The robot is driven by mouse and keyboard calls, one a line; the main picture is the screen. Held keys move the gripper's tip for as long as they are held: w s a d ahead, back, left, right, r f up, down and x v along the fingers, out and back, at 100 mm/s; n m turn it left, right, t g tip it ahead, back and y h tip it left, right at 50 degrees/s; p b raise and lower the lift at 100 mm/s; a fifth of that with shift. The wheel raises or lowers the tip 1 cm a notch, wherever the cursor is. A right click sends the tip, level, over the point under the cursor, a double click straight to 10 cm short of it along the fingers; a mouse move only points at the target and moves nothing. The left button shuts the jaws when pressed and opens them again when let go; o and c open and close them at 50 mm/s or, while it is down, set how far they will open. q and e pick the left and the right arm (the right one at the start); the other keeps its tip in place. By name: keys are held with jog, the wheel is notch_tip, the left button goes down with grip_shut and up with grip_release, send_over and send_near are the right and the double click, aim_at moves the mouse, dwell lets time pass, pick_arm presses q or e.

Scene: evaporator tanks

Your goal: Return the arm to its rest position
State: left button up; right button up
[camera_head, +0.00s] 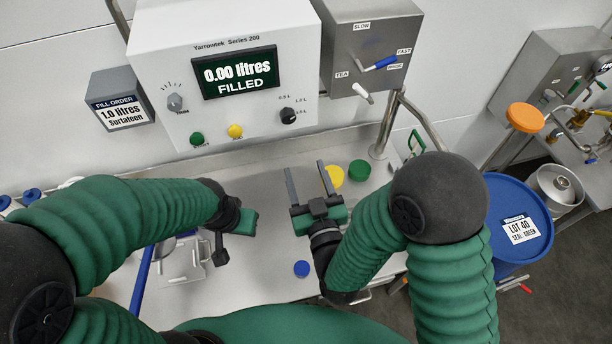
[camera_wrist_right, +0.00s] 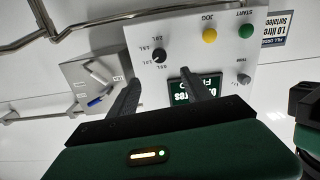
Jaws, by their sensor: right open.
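My right gripper (camera_head: 308,180) is open and empty over the steel counter, its two grey fingers pointing toward the wall. It also shows in the right wrist view (camera_wrist_right: 164,88), with a gap between the fingers and nothing in it. My right arm (camera_head: 352,232) is bent, with its dark elbow (camera_head: 438,198) at the right. My left arm (camera_head: 130,212) comes in from the left. My left gripper (camera_head: 242,222) is over the counter, left of the right one; its fingers cannot be made out.
The white filling panel (camera_head: 160,60) reads 0.00 litres. A grey switch box (camera_head: 350,50) is beside it. On the counter (camera_head: 275,165) are yellow, green and blue caps (camera_head: 301,269) and a steel plate (camera_head: 180,268). A blue drum (camera_head: 510,190) and bent pipe (camera_head: 388,125) stand right.

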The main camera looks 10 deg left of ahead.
dwell(0.3)
jog(key=w+d+f+m+g+h+b, duration=0.2)
jog(key=d+f+g+h+b, duration=0.3)
jog(key=d+f, duration=0.55)
jog(key=s+d+f+m+g+h, duration=0.2)
jog(key=s+d+f+m+g, duration=0.1)
jog(key=s+d+g, duration=0.6)
jog(key=s+d, duration=0.4)
jog(key=d, duration=0.2)
jog(key=shift+d+f+b, duration=0.15)
jog(key=shift+f+b, duration=0.15)
jog(key=shift+b, duration=0.1)
jog(key=shift+s, duration=0.15)
